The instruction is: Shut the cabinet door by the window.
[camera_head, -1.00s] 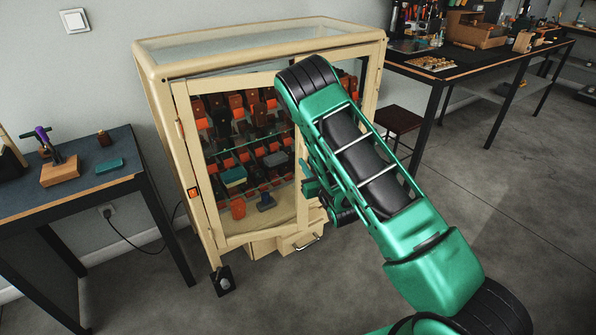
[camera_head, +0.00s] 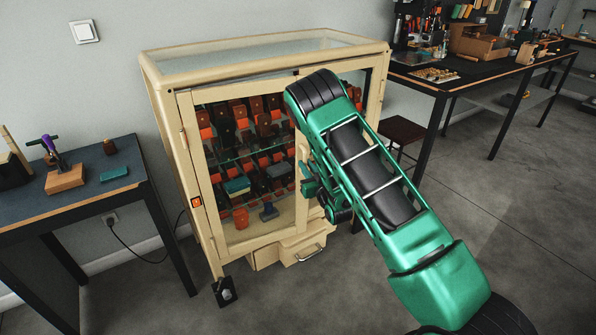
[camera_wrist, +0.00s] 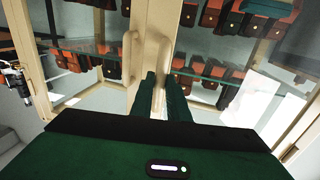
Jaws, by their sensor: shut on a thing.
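The cream cabinet (camera_head: 160,130) stands against the wall, with a glass-paned, cream-framed left door (camera_head: 203,205) hinged at its left side. The door looks slightly ajar, its top edge a little forward of the cabinet frame. My gripper (camera_head: 308,178) is at the door's right edge, partly covered by my arm. In the wrist view my two fingers (camera_wrist: 161,88) are shut around a cream upright handle (camera_wrist: 160,84). A second cream handle (camera_wrist: 129,50) stands to their left. My forearm hides most of the cabinet's right half.
Shelves inside hold several red and dark blocks (camera_head: 262,125). Below the doors is a drawer with a metal handle (camera_head: 309,254). A workbench (camera_head: 85,190) stands left, a long dark table (camera_head: 470,72) right, with a stool (camera_head: 402,130) beside it. The grey floor in front is open.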

